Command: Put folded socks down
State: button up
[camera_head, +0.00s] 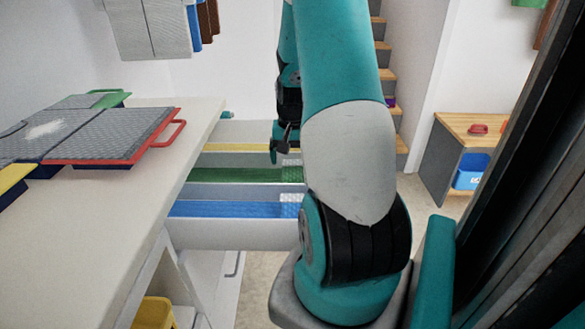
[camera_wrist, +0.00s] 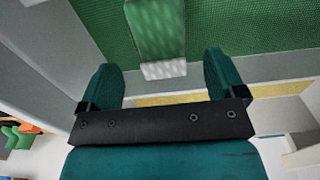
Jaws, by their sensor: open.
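The folded socks (camera_wrist: 155,30) show in the wrist view as a flat green patterned strip with a white end. They lie on the green mesh floor (camera_wrist: 240,25) of a compartment. My gripper (camera_wrist: 160,65) is open, with one finger on each side of the socks' white end in the picture. Nothing is held between the fingers. In the head view, my gripper (camera_head: 284,147) is small and partly hidden by my arm, above the far compartments.
The head view shows compartments floored in yellow, green (camera_head: 235,175) and blue (camera_head: 230,209). A white table (camera_head: 90,215) with grey-topped trays (camera_head: 105,135) stands left. A wooden bench (camera_head: 465,128) with a blue bin (camera_head: 471,172) stands right, near stairs.

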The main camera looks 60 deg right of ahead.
aim_at(292, 169)
notch_tip(292, 169, up, 7)
jog(key=shift+p, duration=0.3)
jog(key=w+a+r+n+y, duration=0.1)
jog(key=w+a+r+n, duration=0.15)
jog(key=a, duration=0.65)
jog(key=w+a+r+n+t, duration=0.15)
jog(key=a+n, duration=0.25)
jog(key=a, duration=0.4)
jog(key=w+a+r+n+y, duration=0.15)
jog(key=a+n, duration=0.25)
jog(key=a, duration=0.5)
jog(key=s+a+r+n+y, duration=0.1)
jog(key=s+a+n, duration=0.3)
jog(key=a, duration=0.5)
jog(key=s+a+r+n+g, duration=0.1)
jog(key=s+a+r+n, duration=0.2)
jog(key=s+a+n, duration=0.2)
jog(key=s+a, duration=0.3)
jog(key=a, duration=0.1)
jog(key=shift+y, duration=0.35)
